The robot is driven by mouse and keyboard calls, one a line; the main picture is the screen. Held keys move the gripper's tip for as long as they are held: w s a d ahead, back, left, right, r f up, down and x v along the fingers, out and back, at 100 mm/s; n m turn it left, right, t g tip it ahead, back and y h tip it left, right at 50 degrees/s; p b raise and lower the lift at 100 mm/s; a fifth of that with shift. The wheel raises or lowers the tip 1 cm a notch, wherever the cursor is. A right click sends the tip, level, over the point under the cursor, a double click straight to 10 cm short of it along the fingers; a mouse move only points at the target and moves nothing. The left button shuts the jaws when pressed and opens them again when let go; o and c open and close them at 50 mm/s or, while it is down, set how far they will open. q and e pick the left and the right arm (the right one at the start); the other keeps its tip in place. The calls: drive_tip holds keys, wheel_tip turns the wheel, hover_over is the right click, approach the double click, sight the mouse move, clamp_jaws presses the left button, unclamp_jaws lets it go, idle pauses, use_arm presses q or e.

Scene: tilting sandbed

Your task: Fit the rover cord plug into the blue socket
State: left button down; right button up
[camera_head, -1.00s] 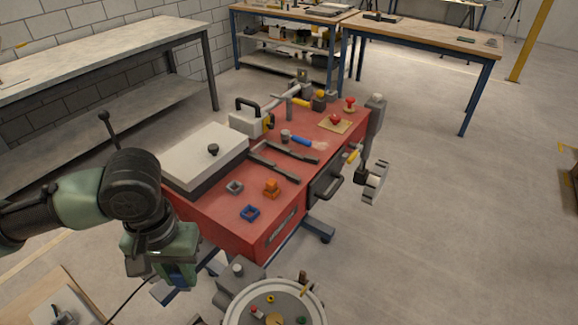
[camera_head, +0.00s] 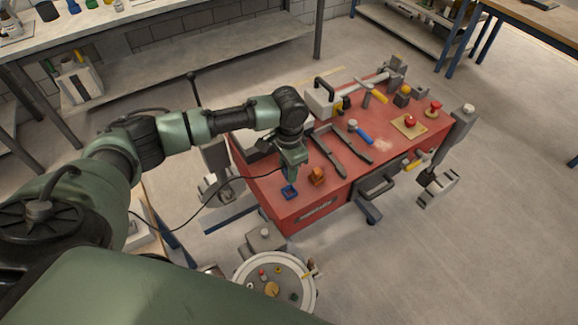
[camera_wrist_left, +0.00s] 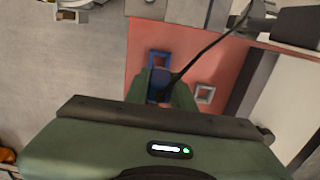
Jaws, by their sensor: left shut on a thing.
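My left gripper (camera_head: 291,176) is over the near left end of the red bench top (camera_head: 298,207), pointing down. It is shut on the rover cord plug (camera_wrist_left: 158,88), a dark blue piece showing between the fingers in the left wrist view. The black cord (camera_wrist_left: 208,48) runs from the plug; in the head view it hangs in a loop to the left. The blue socket (camera_head: 290,192), a small square frame, is just below the gripper tip; it also shows in the left wrist view (camera_wrist_left: 161,56), just beyond the fingers. The plug looks apart from it. My right gripper is out of view.
An orange block (camera_head: 316,176) stands just right of the socket. A grey square socket (camera_wrist_left: 205,94) lies close to the fingers. Dark rails (camera_head: 328,153), a blue-handled tool (camera_head: 361,133) and a red button (camera_head: 411,121) are farther along. A round tray (camera_head: 274,283) stands in front.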

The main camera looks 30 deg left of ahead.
use_arm(q)
drive_tip(key=shift+w+d, duration=0.1)
drive_tip(key=shift+r+p, duration=0.1)
drive_tip(key=shift+p, duration=0.5)
drive_tip(key=shift+f+b, duration=0.35)
drive_tip(key=shift+f, duration=1.95)
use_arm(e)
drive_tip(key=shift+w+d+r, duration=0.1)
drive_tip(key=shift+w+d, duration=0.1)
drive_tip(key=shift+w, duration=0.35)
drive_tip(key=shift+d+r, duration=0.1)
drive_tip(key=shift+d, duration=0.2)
use_arm(q)
drive_tip(key=shift+p, duration=0.3)
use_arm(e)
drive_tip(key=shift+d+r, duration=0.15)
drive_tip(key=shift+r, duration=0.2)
